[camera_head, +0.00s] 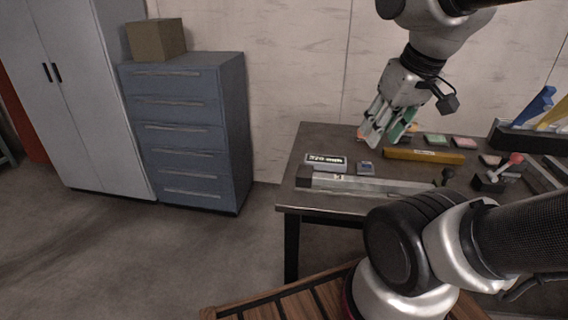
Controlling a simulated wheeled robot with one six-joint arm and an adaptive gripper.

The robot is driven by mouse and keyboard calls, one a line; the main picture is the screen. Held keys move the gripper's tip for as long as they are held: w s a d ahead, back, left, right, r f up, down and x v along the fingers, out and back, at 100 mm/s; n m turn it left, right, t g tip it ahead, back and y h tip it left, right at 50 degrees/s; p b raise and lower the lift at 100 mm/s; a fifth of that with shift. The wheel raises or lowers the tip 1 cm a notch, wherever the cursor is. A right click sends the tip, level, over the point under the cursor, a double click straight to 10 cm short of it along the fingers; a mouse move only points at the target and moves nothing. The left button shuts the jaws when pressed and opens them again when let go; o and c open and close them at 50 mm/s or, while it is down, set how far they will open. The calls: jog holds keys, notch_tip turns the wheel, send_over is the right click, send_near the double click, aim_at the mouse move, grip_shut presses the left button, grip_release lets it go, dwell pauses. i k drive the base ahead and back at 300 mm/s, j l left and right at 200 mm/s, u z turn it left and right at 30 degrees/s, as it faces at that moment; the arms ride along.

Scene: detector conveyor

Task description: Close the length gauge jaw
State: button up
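The length gauge is a long pale grey bar (375,186) lying along the front of the dark table. A dark block (304,177) stands at its left end, and a dark knobbed part (446,177) shows near its right end. I cannot tell for certain which of these is the sliding jaw. My gripper (374,135) hangs above the back of the table, behind the bar and apart from it, with its fingers pointing down and slightly left. Green shows between or beside the fingers. Their spacing is unclear at this angle. My arm hides the bar's lower right surroundings.
A small display (326,161) and a small grey block (365,168) lie behind the bar. A yellow-brown bar (424,156) lies farther back. A red-knobbed lever (515,159) stands at the right. Blue drawers (185,130) stand left of the table, with open floor between.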

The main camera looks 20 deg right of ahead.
aim_at(447, 173)
jog(key=j+u, duration=0.35)
jog(key=i+j+u, duration=0.2)
jog(key=j+u, duration=0.15)
jog(key=i+j+u, duration=0.15)
jog(key=j+u, duration=0.15)
jog(key=i+j, duration=0.2)
jog(key=i, duration=0.2)
jog(key=i+j+z, duration=0.15)
jog(key=i, duration=0.25)
jog(key=i+z, duration=0.2)
jog(key=z, duration=0.15)
jog(key=i+j+z, duration=0.1)
jog(key=z, duration=0.25)
jog(key=i+j+z, duration=0.15)
jog(key=i+z, duration=0.3)
jog(key=z, duration=0.3)
jog(key=i+j+z, duration=0.1)
jog(key=z, duration=0.35)
jog(key=i+j+z, duration=0.15)
jog(key=z, duration=0.3)
jog(key=i+j+z, duration=0.2)
jog(key=z, duration=0.25)
jog(key=i+j+z, duration=0.1)
jog(key=z, duration=0.35)
jog(key=i+j+z, duration=0.1)
jog(key=j+z, duration=0.2)
jog(key=i+j+z, duration=0.1)
jog(key=j+z, duration=0.2)
jog(key=j, duration=0.1)
